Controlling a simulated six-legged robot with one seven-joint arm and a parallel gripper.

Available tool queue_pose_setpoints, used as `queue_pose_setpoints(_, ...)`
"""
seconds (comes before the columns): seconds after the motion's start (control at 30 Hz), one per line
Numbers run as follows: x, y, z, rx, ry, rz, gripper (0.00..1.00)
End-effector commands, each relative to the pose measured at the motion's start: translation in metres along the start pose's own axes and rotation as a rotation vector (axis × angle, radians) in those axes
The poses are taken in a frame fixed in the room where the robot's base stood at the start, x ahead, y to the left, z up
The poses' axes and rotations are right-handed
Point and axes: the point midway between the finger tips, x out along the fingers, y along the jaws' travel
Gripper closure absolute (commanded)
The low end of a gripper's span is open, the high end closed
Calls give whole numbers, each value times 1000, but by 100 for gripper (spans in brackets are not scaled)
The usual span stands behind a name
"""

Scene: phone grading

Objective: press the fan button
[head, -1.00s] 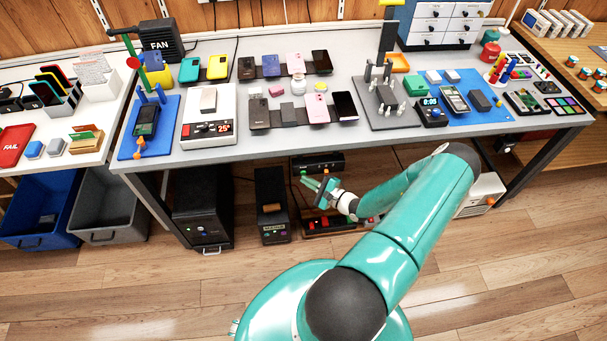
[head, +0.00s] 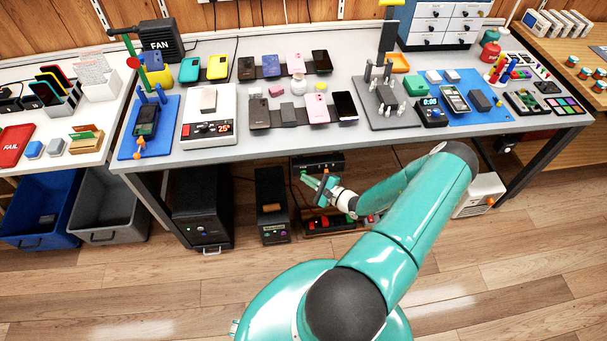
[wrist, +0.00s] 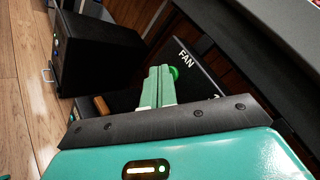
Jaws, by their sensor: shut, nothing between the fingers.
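A round green button (wrist: 175,72) sits on a dark box marked FAN (wrist: 187,60) in the wrist view. In the head view this dark box (head: 322,161) hangs under the front edge of the grey table. My gripper (wrist: 160,70) has its two pale green fingers together, with nothing between them. Its tips are beside the button in the wrist view and partly cover it; I cannot tell whether they touch it. In the head view my gripper (head: 305,178) is just below the left end of the box.
A black fan unit also marked FAN (head: 160,42) stands at the back left of the grey table (head: 275,150). Under the table stand a black cabinet (head: 203,205), a smaller black box (head: 271,208) and a low unit with red parts (head: 325,226). Open floor lies in front.

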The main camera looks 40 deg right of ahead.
Motion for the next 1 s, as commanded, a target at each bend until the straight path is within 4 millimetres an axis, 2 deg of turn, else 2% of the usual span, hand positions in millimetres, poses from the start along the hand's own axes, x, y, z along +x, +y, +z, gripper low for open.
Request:
queue_pose_setpoints(0.8, -13, 10, 10, 0, 0, 0, 100)
queue_pose_setpoints(1.0, -23, 17, 17, 1, 0, 0, 100)
